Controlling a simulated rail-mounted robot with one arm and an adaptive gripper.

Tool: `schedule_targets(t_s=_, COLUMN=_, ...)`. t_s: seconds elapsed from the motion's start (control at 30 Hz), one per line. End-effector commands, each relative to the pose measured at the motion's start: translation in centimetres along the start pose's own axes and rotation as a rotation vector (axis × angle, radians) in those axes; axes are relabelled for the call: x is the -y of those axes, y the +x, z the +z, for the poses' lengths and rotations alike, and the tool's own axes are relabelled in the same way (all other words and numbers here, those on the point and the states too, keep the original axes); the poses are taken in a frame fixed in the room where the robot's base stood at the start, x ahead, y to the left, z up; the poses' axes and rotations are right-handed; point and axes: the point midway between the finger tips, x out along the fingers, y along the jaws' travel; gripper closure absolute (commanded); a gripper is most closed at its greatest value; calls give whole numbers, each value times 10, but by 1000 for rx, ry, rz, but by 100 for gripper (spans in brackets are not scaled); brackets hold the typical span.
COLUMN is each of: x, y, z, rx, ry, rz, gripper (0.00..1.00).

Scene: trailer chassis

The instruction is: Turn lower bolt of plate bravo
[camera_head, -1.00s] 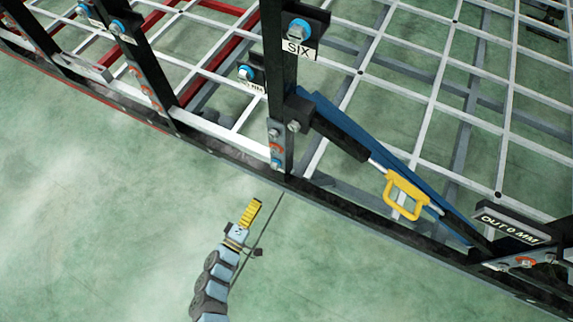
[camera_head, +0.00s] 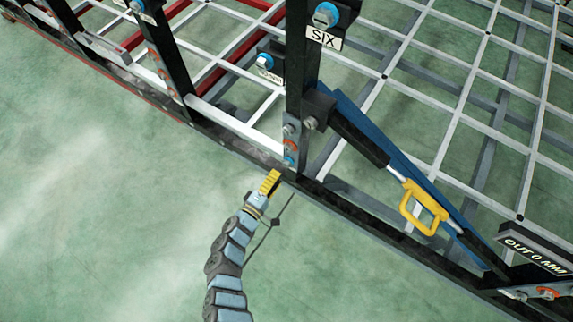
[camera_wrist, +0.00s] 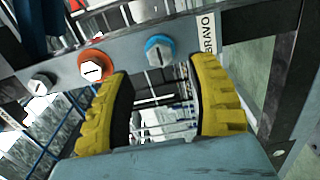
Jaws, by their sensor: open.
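Plate bravo (camera_wrist: 118,58), a grey plate with a sideways BRAVO label (camera_wrist: 208,34), crosses the wrist view. It also shows on the black post in the head view (camera_head: 297,137). Its lower bolt has a blue ring (camera_wrist: 160,50); in the head view it is the lowest bolt (camera_head: 289,160). The middle bolt has an orange ring (camera_wrist: 95,67), and another bolt is plain grey (camera_wrist: 42,84). My gripper (camera_wrist: 160,68), with yellow ridged fingers, is open and empty. The blue-ringed bolt shows between and just beyond its fingertips, apart from them. In the head view my gripper (camera_head: 274,176) is just below the plate.
A black post with a SIX label (camera_head: 322,37) rises above the plate. A yellow handle (camera_head: 423,207) on a slanted strut is to the right. A black bottom rail (camera_head: 350,209) runs along the frame's edge. The green floor in front is clear.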

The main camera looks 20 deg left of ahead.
Motion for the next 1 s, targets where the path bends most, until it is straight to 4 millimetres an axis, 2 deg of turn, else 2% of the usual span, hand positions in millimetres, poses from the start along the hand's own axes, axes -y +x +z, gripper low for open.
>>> schedule_targets(t_s=0.03, x=1, y=11, z=0, rx=0, ry=0, rz=3, gripper=41)
schedule_targets(t_s=0.2, x=1, y=38, z=0, rx=-1, ry=1, rz=2, gripper=41)
schedule_targets(t_s=0.4, x=1, y=58, z=0, rx=0, ry=1, rz=1, gripper=41)
schedule_targets(t_s=0.6, x=0, y=65, z=0, rx=0, ry=1, rz=1, gripper=41)
schedule_targets(t_s=0.87, x=0, y=65, z=0, rx=0, ry=1, rz=0, gripper=41)
schedule_targets(t_s=1.0, x=0, y=65, z=0, rx=0, ry=1, rz=0, gripper=81)
